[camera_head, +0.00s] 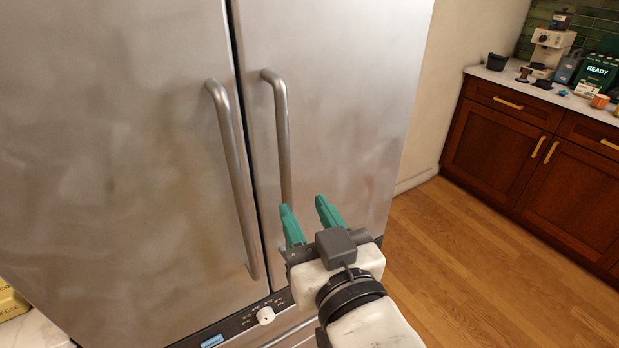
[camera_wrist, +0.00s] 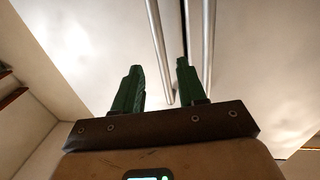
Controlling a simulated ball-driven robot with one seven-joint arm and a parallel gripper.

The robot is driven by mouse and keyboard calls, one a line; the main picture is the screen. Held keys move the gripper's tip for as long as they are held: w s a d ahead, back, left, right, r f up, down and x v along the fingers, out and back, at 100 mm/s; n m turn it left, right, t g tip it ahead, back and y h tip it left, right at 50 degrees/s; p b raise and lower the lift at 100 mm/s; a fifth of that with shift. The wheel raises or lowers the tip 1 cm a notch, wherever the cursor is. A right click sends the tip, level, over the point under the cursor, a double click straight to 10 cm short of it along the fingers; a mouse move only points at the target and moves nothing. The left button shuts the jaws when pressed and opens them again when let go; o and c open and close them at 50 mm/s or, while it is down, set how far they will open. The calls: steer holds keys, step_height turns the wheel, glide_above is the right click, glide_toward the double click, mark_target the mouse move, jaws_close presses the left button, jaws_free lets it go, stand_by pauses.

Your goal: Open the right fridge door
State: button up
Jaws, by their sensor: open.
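The right fridge door (camera_head: 335,100) is steel and closed, with a narrow dark gap between it and the left door. Its vertical bar handle (camera_head: 282,125) runs down near that gap; its lower end is hidden behind my gripper. My gripper (camera_head: 303,207) has two green fingers, open and empty, pointing at the door near the handle's lower part. In the wrist view the right door's handle (camera_wrist: 158,45) appears between the two fingertips. I cannot tell how far the fingers are from it.
The left fridge door (camera_head: 120,140) is closed, with its own bar handle (camera_head: 235,180) close beside. A control panel with a white knob (camera_head: 265,315) sits below the doors. Wooden cabinets (camera_head: 500,150) with a cluttered counter stand at right. The wooden floor (camera_head: 480,265) between is clear.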

mark_target(287, 176)
steer(key=p+x, duration=0.1)
steer(key=x, duration=0.9)
steer(key=shift+w, duration=0.3)
jaws_close()
